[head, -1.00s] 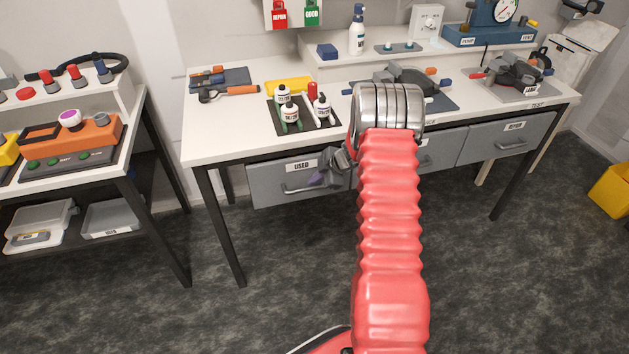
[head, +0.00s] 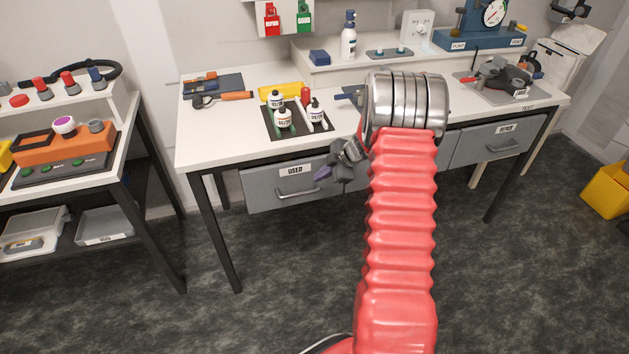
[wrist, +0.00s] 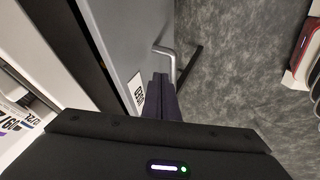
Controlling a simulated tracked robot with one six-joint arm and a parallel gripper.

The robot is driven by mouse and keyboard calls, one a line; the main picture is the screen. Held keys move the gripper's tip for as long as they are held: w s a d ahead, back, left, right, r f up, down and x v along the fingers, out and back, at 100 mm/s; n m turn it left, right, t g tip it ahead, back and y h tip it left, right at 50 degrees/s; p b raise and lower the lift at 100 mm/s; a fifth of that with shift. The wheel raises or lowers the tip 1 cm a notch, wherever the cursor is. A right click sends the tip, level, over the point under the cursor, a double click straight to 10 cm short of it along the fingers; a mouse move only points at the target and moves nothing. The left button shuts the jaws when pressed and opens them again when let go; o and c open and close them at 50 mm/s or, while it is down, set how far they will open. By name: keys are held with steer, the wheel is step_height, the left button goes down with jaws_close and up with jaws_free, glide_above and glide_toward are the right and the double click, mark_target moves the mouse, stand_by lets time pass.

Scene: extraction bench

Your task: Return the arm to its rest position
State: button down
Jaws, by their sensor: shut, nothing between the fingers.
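My arm, in a red ribbed sleeve with a metal ring joint, rises through the right middle of the head view. My gripper (head: 324,173) shows left of the ring joint, in front of the USED drawer (head: 262,190) and below the bench top's front edge. In the wrist view its dark fingers (wrist: 161,95) lie together, shut and empty. They point along the drawer front, close to its label and metal handle (wrist: 166,52); I cannot tell whether they touch it. The arm hides part of the bench middle.
The white bench (head: 225,137) holds a black tray (head: 270,122) with small bottles, a yellow item and tools. A vise-like device (head: 505,78) stands at the right. A side shelf (head: 120,120) stands left. A yellow bin (head: 607,190) is far right. The floor ahead is clear.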

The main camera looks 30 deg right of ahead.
steer(key=shift+s+d+r, duration=0.15)
steer(key=shift+s+r, duration=0.2)
steer(key=shift+s, duration=0.05)
stand_by(0.4)
